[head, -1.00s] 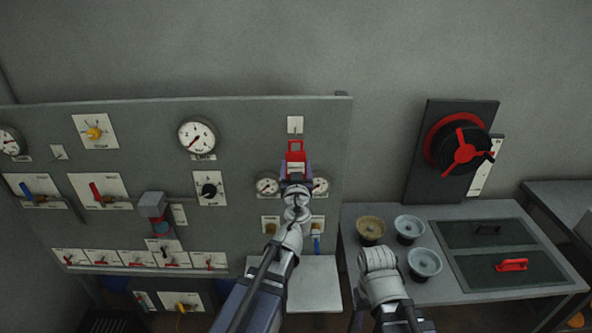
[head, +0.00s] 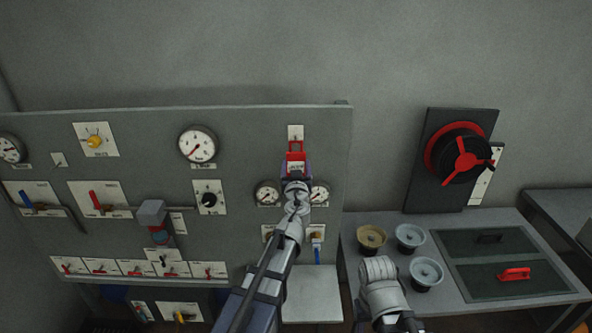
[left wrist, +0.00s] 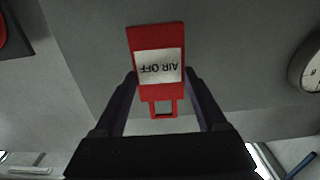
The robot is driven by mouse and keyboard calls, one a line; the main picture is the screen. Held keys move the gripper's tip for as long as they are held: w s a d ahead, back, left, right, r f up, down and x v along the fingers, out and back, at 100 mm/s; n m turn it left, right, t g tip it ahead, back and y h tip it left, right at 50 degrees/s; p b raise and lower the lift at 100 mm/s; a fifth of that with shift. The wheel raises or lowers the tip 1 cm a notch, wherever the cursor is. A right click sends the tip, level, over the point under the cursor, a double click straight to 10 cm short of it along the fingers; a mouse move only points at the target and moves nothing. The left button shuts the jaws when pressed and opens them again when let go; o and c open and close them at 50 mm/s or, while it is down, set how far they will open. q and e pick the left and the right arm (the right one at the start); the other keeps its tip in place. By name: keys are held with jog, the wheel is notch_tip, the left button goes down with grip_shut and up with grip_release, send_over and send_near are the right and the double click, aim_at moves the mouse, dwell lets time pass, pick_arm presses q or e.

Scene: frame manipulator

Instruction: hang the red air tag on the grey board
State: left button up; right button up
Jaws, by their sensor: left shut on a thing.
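The red air tag (head: 295,154), with a white label, is upright in front of the grey board (head: 250,135) in the head view. Its top overlaps the lower edge of a small white plate (head: 295,131) on the board. In the left wrist view the tag (left wrist: 157,89) reads "AIR OFF" upside down and has an open loop at its bottom in that picture. My left gripper (head: 296,175) is shut on the tag; its dark fingers (left wrist: 160,78) flank it. Contact with the plate cannot be told. My right arm is at the lower middle, but its fingers are not visible.
Two small gauges (head: 267,193) (head: 319,193) flank my left gripper closely. A larger gauge (head: 198,144) and a black knob (head: 208,199) are to the left. On the right, a bench (head: 450,220) carries several round knobs and a panel with a red handle (head: 515,274).

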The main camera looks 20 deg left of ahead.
pick_arm(q)
jog(key=shift+x, duration=1.8)
jog(key=shift+w+a+f+b, duration=0.15)
jog(key=shift+w+f+b, duration=0.35)
jog(key=shift+f+b, duration=0.05)
jog(key=o, duration=1.3)
jog(key=shift+c, duration=0.2)
